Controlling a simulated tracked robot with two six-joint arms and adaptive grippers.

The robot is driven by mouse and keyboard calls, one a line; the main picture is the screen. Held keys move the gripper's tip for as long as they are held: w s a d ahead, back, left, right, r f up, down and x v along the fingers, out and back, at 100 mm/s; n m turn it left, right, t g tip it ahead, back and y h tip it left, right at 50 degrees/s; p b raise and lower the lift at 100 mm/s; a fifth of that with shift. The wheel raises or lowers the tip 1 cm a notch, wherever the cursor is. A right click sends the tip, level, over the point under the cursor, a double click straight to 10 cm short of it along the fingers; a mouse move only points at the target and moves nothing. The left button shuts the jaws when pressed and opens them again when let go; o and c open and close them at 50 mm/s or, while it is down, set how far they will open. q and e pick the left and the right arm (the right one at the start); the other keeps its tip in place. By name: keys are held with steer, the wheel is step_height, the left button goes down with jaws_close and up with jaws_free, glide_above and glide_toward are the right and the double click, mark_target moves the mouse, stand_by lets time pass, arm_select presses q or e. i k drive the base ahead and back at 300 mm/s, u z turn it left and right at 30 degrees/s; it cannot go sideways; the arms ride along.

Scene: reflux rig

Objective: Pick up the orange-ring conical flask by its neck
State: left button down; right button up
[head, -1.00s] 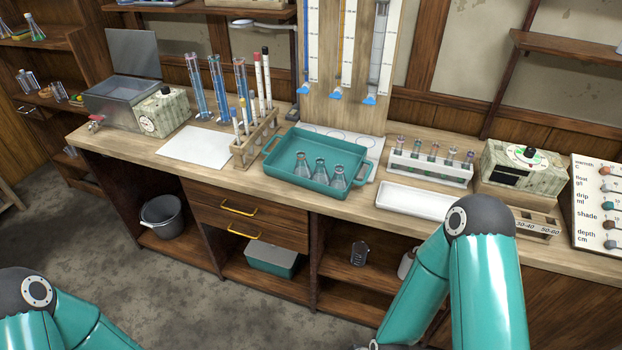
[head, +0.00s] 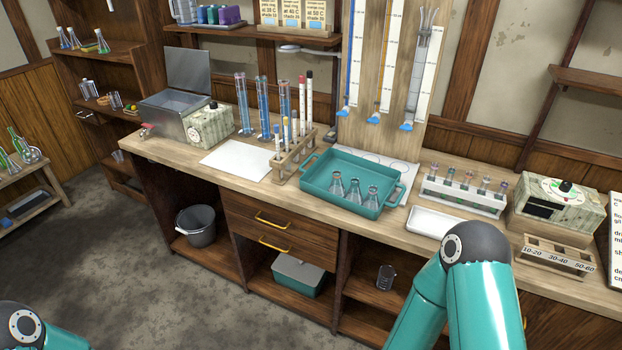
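Three small conical flasks stand in a row in the teal tray (head: 318,205) on the bench: a left flask (head: 337,186), a middle flask (head: 354,192) and a right flask (head: 371,198). Their ring colours are too small to tell, so I cannot say which has the orange ring. Only bent parts of my two arms show, at the lower left and lower right. Neither gripper is in view.
A test-tube rack (head: 293,155) stands left of the tray, beside a white sheet (head: 236,160). A white tube rack (head: 461,194) and a shallow white tray (head: 432,222) are to the right. Tall gauges (head: 385,75) rise behind.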

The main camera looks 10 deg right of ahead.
mark_target(336, 187)
steer(key=u, duration=0.2)
steer(key=i, duration=1.4)
steer(key=z, duration=0.5)
